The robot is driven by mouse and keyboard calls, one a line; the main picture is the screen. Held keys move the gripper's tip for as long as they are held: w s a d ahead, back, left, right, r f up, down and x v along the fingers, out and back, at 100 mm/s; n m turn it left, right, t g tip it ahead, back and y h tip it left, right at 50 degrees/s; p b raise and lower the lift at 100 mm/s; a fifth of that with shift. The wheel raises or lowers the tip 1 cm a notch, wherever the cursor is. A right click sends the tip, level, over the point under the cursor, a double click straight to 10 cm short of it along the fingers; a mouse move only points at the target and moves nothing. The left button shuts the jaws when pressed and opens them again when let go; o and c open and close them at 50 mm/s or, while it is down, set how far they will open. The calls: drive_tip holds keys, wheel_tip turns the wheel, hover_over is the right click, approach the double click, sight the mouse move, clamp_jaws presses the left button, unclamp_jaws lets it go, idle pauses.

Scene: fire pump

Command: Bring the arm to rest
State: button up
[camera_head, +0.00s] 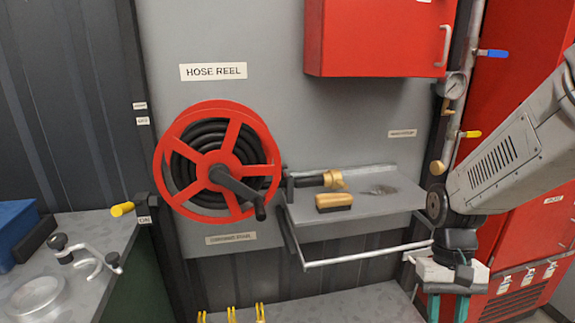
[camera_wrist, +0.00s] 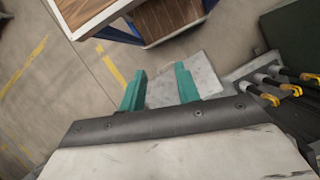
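My gripper (camera_head: 447,306) hangs at the end of my grey arm at the right of the head view, pointing down. Its two teal fingers stand apart with nothing between them. In the wrist view my gripper (camera_wrist: 161,92) also shows open and empty, with the floor and a pale slab below it. The gripper is in front of and to the right of the small grey shelf (camera_head: 385,205), apart from it as far as I can tell.
A red hose reel (camera_head: 232,147) is on the wall, with a brush (camera_head: 334,202) on the shelf. A rail (camera_head: 365,254) runs below. A red cabinet (camera_head: 375,38) hangs above. Yellow-tipped levers (camera_wrist: 268,99) are at the right of the wrist view, and a wood-topped table (camera_wrist: 85,12) stands above.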

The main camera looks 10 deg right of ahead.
drive_tip(key=s+a+r+n+t, duration=0.1)
drive_tip(key=s+a+r+t, duration=0.2)
drive_tip(key=r, duration=0.4)
drive_tip(key=s+a+r+n+t, duration=0.1)
drive_tip(key=s+a+r+t, duration=0.1)
drive_tip(key=r, duration=0.5)
drive_tip(key=shift+s+a+r+n+t+h, duration=0.3)
drive_tip(key=shift+s+a+n+t, duration=0.15)
drive_tip(key=shift+s, duration=0.55)
idle(0.9)
